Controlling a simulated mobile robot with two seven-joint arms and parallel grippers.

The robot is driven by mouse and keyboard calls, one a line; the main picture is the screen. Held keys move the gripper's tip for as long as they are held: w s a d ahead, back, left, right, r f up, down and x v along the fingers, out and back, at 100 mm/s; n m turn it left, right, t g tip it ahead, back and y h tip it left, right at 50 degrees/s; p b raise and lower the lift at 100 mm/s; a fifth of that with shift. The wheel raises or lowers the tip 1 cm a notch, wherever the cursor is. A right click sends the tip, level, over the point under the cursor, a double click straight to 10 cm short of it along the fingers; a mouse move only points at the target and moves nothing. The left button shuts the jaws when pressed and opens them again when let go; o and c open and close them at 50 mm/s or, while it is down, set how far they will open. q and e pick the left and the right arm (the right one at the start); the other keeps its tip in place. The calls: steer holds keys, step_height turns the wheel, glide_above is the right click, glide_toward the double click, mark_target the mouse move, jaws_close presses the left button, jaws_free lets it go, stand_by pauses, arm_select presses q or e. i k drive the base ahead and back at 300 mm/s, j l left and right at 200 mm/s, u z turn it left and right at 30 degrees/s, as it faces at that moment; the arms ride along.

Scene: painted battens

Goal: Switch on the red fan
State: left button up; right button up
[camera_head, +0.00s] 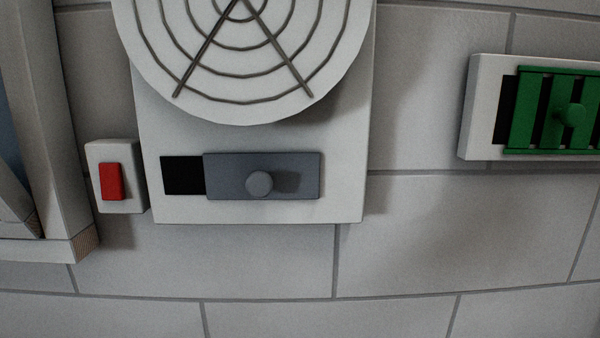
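A white round grille (239,112) with dark rings and two spokes is on a white wall panel (350,185), its top cut off by the frame. No red fan shows; the only red thing in view is a red rocker (111,182) on a small white switch box (128,203), just left of the panel. I cannot tell from this view which way the rocker is set. Neither of my grippers is in view.
Below the grille, a grey sliding plate (220,178) with a round knob (259,183) leaves a black opening (183,175) at its left. A green slatted slider (525,110) is at the right. A window-like frame (45,130) stands left. The lower wall is bare.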

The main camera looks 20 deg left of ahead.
mark_target(111, 181)
steer(key=j+u, duration=0.15)
steer(key=u, duration=0.25)
steer(key=i+j+u, duration=0.1)
steer(key=u, duration=0.25)
steer(key=i+j+u, duration=0.1)
steer(key=u, duration=0.3)
